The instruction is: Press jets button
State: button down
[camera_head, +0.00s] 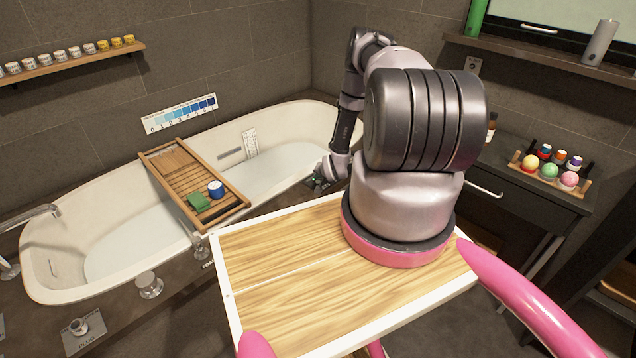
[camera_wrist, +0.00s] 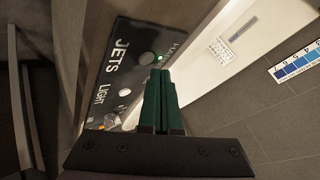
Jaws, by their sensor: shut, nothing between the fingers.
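A dark control panel (camera_wrist: 113,75) on the tub's edge shows in the wrist view, with white JETS and LIGHT lettering. A small pale round button (camera_wrist: 125,92) sits by LIGHT, and another pale round shape (camera_wrist: 145,86) lies partly behind my fingers. A small green light (camera_wrist: 159,57) glows just beyond the fingertips. I cannot tell for sure which one is the jets button. My gripper (camera_wrist: 160,73) has its green fingers shut and empty over the panel, and I cannot tell whether they touch it. In the head view my gripper (camera_head: 317,183) is at the tub's near rim.
The white bathtub (camera_head: 110,250) holds a wooden caddy (camera_head: 180,170) with a green block and a blue item. Metal knobs (camera_head: 149,285) stand on the near ledge. A dark vanity (camera_head: 520,200) with several bath bombs on a tray is at the right.

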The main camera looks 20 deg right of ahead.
jog(key=shift+r, duration=2.5)
